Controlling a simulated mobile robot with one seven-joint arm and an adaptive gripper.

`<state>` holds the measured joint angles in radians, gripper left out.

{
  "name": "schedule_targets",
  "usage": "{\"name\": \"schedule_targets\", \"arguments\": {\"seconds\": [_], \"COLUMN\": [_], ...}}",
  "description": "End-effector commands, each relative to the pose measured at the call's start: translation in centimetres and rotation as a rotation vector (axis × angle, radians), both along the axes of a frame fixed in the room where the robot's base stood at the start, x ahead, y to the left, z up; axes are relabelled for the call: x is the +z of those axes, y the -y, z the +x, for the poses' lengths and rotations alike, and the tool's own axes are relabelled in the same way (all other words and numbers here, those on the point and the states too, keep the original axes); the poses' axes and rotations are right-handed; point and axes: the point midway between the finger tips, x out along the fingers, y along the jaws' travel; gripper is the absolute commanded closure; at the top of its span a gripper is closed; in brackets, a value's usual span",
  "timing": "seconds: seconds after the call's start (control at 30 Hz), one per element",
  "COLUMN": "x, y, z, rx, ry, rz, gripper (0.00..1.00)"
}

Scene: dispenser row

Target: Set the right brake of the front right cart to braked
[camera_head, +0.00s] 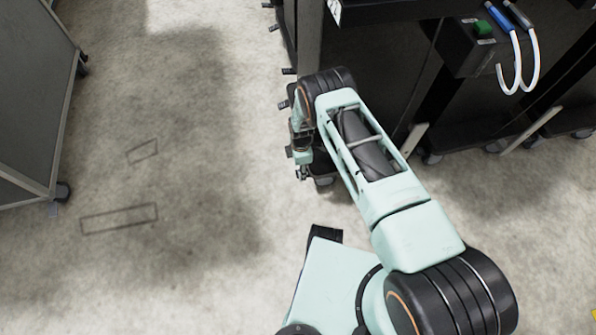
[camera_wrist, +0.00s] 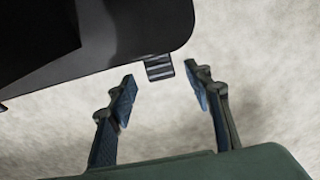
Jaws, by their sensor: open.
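In the wrist view, a small dark ridged brake pedal (camera_wrist: 159,67) sticks out from under the edge of a black cart base (camera_wrist: 120,35). My gripper (camera_wrist: 161,73) is open, its two blue-padded fingers apart. In this view the pedal shows in the gap between the fingertips, a little beyond them; I see no contact. Whether the pedal is up or down I cannot tell. In the head view my gripper (camera_head: 300,172) is low over the floor at the left side of the dark cart (camera_head: 395,60), and my arm hides much of that side.
Several other small pedals, one of them here (camera_head: 275,28), stick out along the row behind. A grey cart (camera_head: 30,100) with a caster stands at the left. The floor between the carts is clear.

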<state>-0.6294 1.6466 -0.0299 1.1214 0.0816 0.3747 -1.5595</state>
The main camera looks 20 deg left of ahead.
Motion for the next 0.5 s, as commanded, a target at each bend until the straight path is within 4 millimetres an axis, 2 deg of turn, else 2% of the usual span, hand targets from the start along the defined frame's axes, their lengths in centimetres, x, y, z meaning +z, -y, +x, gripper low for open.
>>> {"name": "schedule_targets", "arguments": {"seconds": [0.03, 0.2, 0.5], "x": [-1.1, -2.8, -3.6], "y": [0.2, 0.7, 0.9], "z": [-0.2, -0.4, -0.6], "rx": [0.001, 0.004, 0.007], "ry": [-0.001, 0.0, 0.0], "rz": [-0.001, 0.0, 0.0], "gripper": [0.54, 0.54, 0.54]}}
